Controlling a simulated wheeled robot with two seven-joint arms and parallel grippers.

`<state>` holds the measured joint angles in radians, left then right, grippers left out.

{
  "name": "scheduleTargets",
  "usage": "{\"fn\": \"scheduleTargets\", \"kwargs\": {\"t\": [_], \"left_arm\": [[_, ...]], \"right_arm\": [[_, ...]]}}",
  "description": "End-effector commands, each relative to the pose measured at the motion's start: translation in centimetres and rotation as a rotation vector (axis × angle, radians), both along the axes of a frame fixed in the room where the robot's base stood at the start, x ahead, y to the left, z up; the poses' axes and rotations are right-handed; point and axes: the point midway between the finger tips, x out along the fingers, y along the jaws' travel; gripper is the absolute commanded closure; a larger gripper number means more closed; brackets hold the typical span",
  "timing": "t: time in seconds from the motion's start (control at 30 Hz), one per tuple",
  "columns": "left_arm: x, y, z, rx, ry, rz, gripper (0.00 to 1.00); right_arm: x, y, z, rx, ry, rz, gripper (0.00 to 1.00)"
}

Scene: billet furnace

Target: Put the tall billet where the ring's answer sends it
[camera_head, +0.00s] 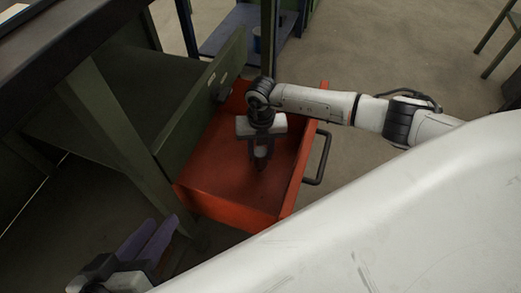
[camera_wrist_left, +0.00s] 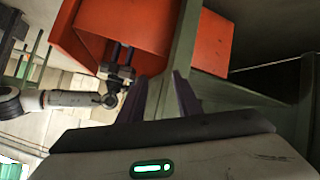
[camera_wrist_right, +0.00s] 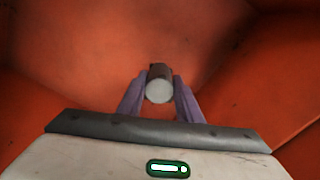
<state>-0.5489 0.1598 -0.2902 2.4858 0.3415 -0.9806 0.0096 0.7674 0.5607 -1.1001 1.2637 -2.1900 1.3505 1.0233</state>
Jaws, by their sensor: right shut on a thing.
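A dark cylindrical billet with a pale grey round end (camera_wrist_right: 160,91) is between the fingers of my right gripper (camera_wrist_right: 159,84), which is shut on it. In the head view my right gripper (camera_head: 261,162) points down into the open red drawer (camera_head: 215,180). The billet is hard to make out there, and I cannot tell whether it touches the drawer floor. My left gripper (camera_head: 146,241) is low at the left, outside the drawer. Its purple fingers stand apart and empty in the left wrist view (camera_wrist_left: 160,88). The ring is not in view.
The drawer's dark handle (camera_head: 319,160) sticks out on its right side. A green bench frame (camera_head: 108,115) with a dark top stands at the left, close to my left gripper. A blue-shelved stand (camera_head: 232,32) is at the back. The visible drawer floor around the billet looks empty.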

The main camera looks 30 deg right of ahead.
Motion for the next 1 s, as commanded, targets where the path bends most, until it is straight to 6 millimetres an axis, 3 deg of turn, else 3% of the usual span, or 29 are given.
{"fn": "scheduleTargets", "kwargs": {"t": [0.17,0.2,0.3,0.67,0.73,0.8,1.0], "left_arm": [[0.0,0.0,0.0,0.002,0.001,0.000,0.69],[0.0,0.0,-0.1,0.002,0.001,0.000,0.69],[0.0,0.0,-0.1,0.002,0.001,0.000,0.69],[0.0,0.0,0.0,0.001,-0.001,0.000,0.69],[0.0,0.0,-0.1,-0.001,-0.002,0.000,0.69],[0.0,0.2,1.1,0.009,-0.005,0.001,0.69],[-0.2,1.4,-1.5,0.106,0.071,0.005,0.69]], "right_arm": [[0.1,0.1,0.0,0.002,-0.004,0.001,1.00],[0.0,0.0,-0.2,0.000,0.000,0.001,0.61],[0.0,0.0,-0.2,0.000,0.000,0.001,0.49],[0.0,0.0,0.3,0.000,-0.001,0.001,0.49],[0.0,0.0,1.1,0.000,-0.002,0.001,0.49],[0.0,0.0,3.0,0.001,-0.001,0.001,0.49],[0.0,-0.1,7.6,0.001,-0.003,0.002,0.49]]}}
